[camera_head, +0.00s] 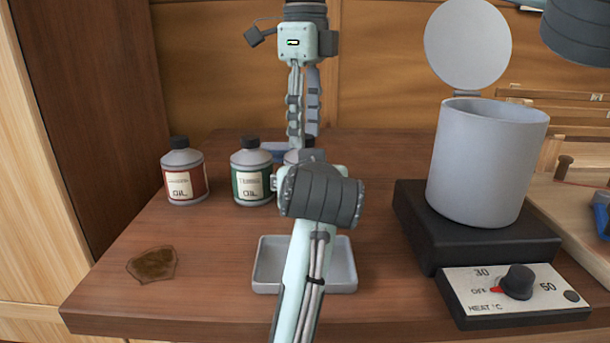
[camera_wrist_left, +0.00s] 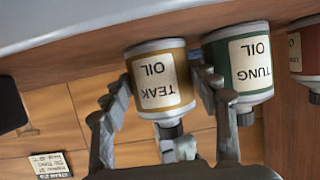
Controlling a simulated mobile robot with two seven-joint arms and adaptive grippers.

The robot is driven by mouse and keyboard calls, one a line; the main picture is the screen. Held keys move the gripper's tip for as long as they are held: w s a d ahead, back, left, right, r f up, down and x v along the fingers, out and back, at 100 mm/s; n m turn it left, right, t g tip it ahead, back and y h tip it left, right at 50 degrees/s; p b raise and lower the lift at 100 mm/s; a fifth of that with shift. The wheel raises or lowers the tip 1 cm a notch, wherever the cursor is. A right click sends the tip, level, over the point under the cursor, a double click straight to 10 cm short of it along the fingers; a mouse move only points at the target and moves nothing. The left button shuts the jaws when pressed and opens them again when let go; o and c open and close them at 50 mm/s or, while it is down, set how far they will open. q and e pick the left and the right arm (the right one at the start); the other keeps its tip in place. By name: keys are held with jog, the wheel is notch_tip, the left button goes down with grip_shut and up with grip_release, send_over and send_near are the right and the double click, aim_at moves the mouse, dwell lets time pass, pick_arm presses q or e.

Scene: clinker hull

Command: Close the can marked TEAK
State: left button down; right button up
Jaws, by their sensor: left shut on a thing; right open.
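The TEAK can (camera_wrist_left: 160,85) has an ochre body and shows upside down in the left wrist view. Its dark cap (camera_wrist_left: 170,131) is at the neck; I cannot tell whether it is seated fully. My left gripper (camera_wrist_left: 162,93) has its fingers around the can's body, one on each side. In the head view my left forearm and wrist hide nearly all of this can and the left gripper's fingers. My right gripper (camera_head: 304,115) points down from above, with its fingers open, just over the spot where the can is. Its fingertips are partly hidden.
The green TUNG oil can (camera_head: 250,172) stands close beside, and a red oil can (camera_head: 186,172) stands farther left. A white tray (camera_head: 345,265) lies in front. A grey pot (camera_head: 485,160) with its lid up stands on a black heater at right. The front left is clear except for a stain (camera_head: 152,264).

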jog(key=shift+f, duration=0.3)
grip_shut()
jog(key=shift+o, duration=0.7)
grip_release()
jog(key=shift+r, duration=0.1)
notch_tip(320, 180, up, 12)
